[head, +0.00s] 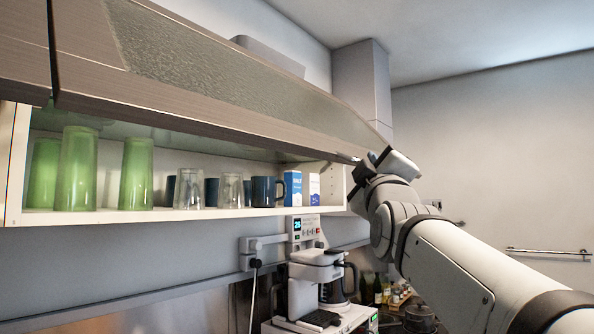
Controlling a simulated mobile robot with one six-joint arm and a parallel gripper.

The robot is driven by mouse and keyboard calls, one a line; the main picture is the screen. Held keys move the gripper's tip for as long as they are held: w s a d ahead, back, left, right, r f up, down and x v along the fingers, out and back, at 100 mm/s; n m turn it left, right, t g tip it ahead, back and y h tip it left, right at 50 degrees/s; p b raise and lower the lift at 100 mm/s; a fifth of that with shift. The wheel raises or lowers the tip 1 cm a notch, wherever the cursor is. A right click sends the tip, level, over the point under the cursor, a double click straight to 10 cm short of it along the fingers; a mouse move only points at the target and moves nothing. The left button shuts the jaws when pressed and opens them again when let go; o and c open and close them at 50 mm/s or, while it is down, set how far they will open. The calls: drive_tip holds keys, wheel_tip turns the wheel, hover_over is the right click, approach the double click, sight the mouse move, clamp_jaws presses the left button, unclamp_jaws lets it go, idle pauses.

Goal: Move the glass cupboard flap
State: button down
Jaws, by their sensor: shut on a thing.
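The glass cupboard flap (225,82) has a wood-toned frame around a textured glass pane. In the head view it is tilted up and outward, so the cupboard (170,216) under it is open. My gripper (358,160) is at the right end of the flap's lower edge, shut on the flap there. The exact contact of the fingers is small and partly hidden by the gripper body. My arm reaches up to it from the lower right.
Green glasses (76,170), clear glasses (189,188), dark blue mugs (267,190) and small cartons (292,187) stand on the shelf. A coffee machine (316,275) and bottles (377,288) are below.

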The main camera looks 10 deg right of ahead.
drive_tip(key=c, duration=1.6)
unclamp_jaws()
drive_tip(key=shift+w+a+f, duration=0.1)
drive_tip(key=shift+w, duration=0.1)
drive_tip(key=shift+o, duration=0.4)
drive_tip(key=shift+s, duration=0.1)
drive_tip(key=b+v, duration=0.2)
drive_tip(key=v, duration=0.6)
drive_tip(key=shift+b, duration=0.4)
